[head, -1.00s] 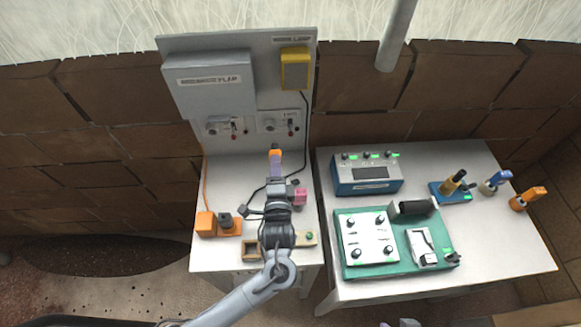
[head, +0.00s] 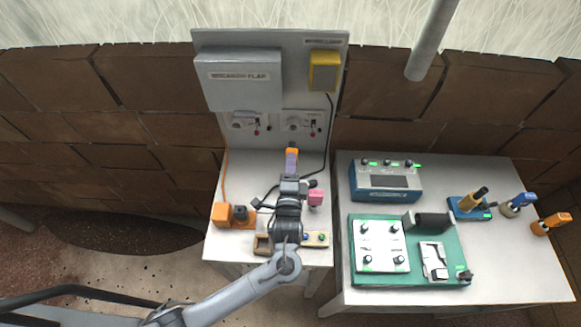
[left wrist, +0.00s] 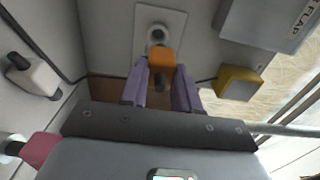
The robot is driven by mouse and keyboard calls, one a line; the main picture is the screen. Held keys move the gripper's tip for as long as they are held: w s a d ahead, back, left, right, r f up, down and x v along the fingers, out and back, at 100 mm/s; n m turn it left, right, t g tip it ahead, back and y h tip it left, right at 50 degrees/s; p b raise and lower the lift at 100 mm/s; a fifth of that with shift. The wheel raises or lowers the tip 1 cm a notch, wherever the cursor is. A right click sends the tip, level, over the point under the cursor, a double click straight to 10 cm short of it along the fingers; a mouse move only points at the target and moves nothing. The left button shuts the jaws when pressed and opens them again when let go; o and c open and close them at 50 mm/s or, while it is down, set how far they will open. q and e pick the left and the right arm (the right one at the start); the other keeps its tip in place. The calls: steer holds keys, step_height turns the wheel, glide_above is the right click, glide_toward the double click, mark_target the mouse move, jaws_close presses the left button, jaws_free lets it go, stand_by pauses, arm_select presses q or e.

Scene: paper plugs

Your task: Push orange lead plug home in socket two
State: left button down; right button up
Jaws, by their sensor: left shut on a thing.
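My left gripper (head: 291,162) is shut on the orange plug (head: 292,147) in front of the right part of the grey upright board (head: 290,72). In the left wrist view the orange plug (left wrist: 161,60) sits between the purple fingertips (left wrist: 160,85). A round socket (left wrist: 157,35) on a pale plate lies just beyond the plug; they look apart, but depth is hard to judge. In the head view the board has a left socket (head: 241,121) and a right socket (head: 297,122), the right one nearer the plug. Their number labels are unreadable. My right gripper is out of view.
A grey flap box (head: 238,80) and a yellow box (head: 324,71) are on the board. Black cables cross near the gripper. The right table (head: 520,270) holds a blue instrument (head: 385,178).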

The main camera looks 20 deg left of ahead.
mark_target(292, 143)
arm_select(q)
steer(key=shift+b+x, duration=0.3)
steer(key=shift+x, duration=2)
steer(key=shift+f+p, duration=0.2)
steer(key=shift+p, duration=0.1)
steer(key=shift+p, duration=0.45)
steer(key=shift+w, duration=0.15)
steer(key=shift+x, duration=0.95)
steer(key=shift+b+x, duration=0.4)
steer(key=shift+x, duration=0.45)
